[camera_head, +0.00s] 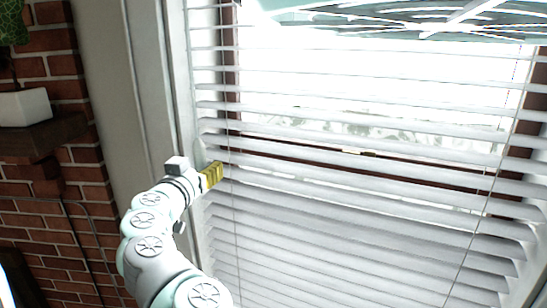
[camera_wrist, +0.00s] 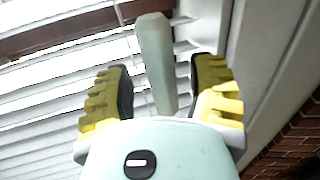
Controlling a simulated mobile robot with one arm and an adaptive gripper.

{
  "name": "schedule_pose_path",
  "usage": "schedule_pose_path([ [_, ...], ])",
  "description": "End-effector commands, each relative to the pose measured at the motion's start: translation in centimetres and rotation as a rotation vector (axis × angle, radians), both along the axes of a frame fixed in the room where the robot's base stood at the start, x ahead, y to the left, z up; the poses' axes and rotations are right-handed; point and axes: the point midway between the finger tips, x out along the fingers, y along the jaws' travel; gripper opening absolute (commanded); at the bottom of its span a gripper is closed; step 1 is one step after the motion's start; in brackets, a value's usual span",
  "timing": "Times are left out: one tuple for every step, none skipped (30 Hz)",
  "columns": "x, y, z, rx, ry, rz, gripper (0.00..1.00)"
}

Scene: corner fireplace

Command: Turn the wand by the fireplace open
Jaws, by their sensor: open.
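The wand (camera_wrist: 155,55) is a pale grey-green rod in the wrist view. It stands between the two yellow fingers of my gripper (camera_wrist: 161,92), with a visible gap on each side. My gripper is open. In the head view my gripper (camera_head: 211,176) is at the left edge of the white blind (camera_head: 350,185). I cannot clearly make out the wand there. The blind's upper slats are apart and show bright outdoors; the lower slats lie closer together.
A white window frame (camera_head: 155,90) stands left of the blind. Further left is a brick wall (camera_head: 65,235) with a dark shelf (camera_head: 45,133) and a white pot (camera_head: 24,107) on it. Thin cords (camera_head: 231,120) hang in front of the slats.

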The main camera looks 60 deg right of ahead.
Motion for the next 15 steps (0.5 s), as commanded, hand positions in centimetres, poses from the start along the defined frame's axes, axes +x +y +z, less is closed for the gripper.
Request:
schedule_pose_path([
  [0.3, -0.2, 0.2, 0.000, 0.001, 0.005, 0.55],
  [0.4, -0.4, 0.2, -0.001, 0.000, 0.005, 0.55],
  [0.5, -0.7, 0.2, 0.000, -0.001, 0.002, 0.55],
  [0.6, -0.9, 0.2, 0.001, -0.002, 0.000, 0.55],
  [0.6, -1.1, 0.2, 0.001, -0.002, 0.000, 0.55],
  [0.8, -1.3, 0.2, 0.000, -0.002, 0.002, 0.55],
  [0.9, -1.5, 0.2, 0.000, -0.002, 0.003, 0.55],
  [1.0, -1.6, 0.2, -0.001, -0.002, 0.003, 0.55],
  [1.0, -1.8, 0.2, -0.001, -0.001, 0.003, 0.55],
  [1.1, -2.0, 0.1, -0.001, 0.000, 0.003, 0.55],
  [1.1, -2.1, 0.1, -0.001, 0.000, 0.002, 0.55],
  [1.2, -2.2, 0.1, 0.000, -0.001, 0.002, 0.55],
  [1.2, -2.3, 0.1, 0.000, -0.001, 0.003, 0.55],
  [1.3, -2.3, 0.1, 0.000, -0.001, 0.003, 0.55],
  [1.3, -2.4, 0.1, 0.000, -0.001, 0.004, 0.55],
])
